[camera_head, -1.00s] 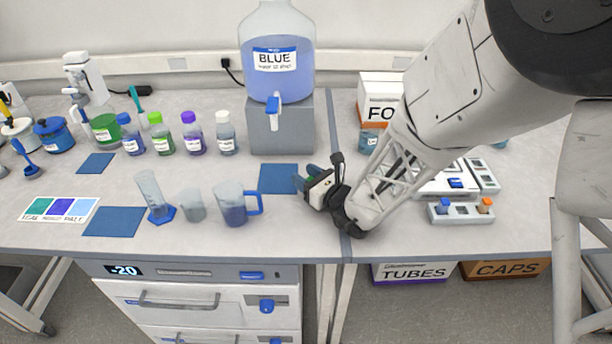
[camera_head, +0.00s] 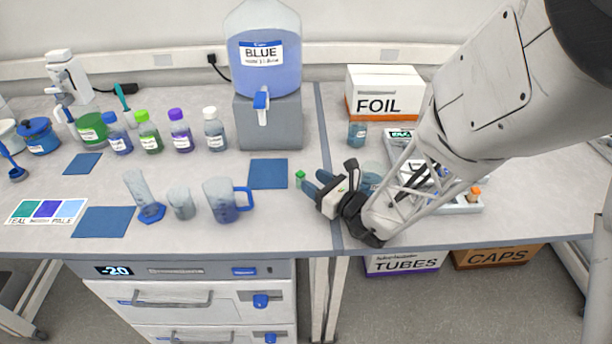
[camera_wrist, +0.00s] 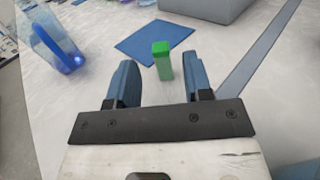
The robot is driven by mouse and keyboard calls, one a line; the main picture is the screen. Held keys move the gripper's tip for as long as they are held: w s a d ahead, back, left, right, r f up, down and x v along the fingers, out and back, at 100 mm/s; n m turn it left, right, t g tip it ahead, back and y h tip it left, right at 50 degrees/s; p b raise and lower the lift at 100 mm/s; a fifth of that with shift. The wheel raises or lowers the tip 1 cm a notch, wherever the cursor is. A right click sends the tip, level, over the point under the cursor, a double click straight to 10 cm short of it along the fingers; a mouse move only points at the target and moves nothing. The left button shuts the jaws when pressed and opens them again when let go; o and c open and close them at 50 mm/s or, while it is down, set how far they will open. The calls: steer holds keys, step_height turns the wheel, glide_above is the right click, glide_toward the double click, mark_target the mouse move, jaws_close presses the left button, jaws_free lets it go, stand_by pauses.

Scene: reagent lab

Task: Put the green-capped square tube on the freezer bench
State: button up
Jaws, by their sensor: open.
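The green-capped square tube (camera_head: 300,178) stands upright on the bench, just right of a blue mat. In the wrist view the tube (camera_wrist: 162,62) shows between and beyond my two blue fingertips. My gripper (camera_head: 316,182) is open and empty, low over the bench, with its fingers pointing at the tube; in the wrist view the gripper (camera_wrist: 163,88) has clear space between its fingers. The freezer bench (camera_head: 170,232) is the left bench top, above the drawer unit showing -20, and the tube stands on it near the seam with the right bench.
A blue mat (camera_head: 268,174) lies beside the tube. A blue-handled beaker (camera_head: 222,202) stands left of it. The BLUE dispenser (camera_head: 265,60) on its grey block is behind. The FOIL box (camera_head: 384,92) and a small jar (camera_head: 357,134) are on the right bench.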

steer(key=shift+v, duration=2.45)
steer(key=shift+r, duration=0.1)
steer(key=shift+s+a+r+n+g, duration=0.25)
steer(key=shift+a+r+n+g, duration=0.15)
steer(key=shift+n, duration=0.1)
steer(key=s+a+r+n+g, duration=0.3)
steer(key=s+r+n+g, duration=0.65)
steer(key=n, duration=0.45)
steer(key=s+d+r+n+h, duration=0.3)
steer(key=s+d+n+h, duration=0.2)
steer(key=d+n+h, duration=0.1)
steer(key=s+d+r+n+h, duration=0.4)
steer(key=s+d+n+h, duration=0.1)
steer(key=d+h, duration=0.2)
steer(key=shift+d+n, duration=0.4)
steer(key=shift+d, duration=0.05)
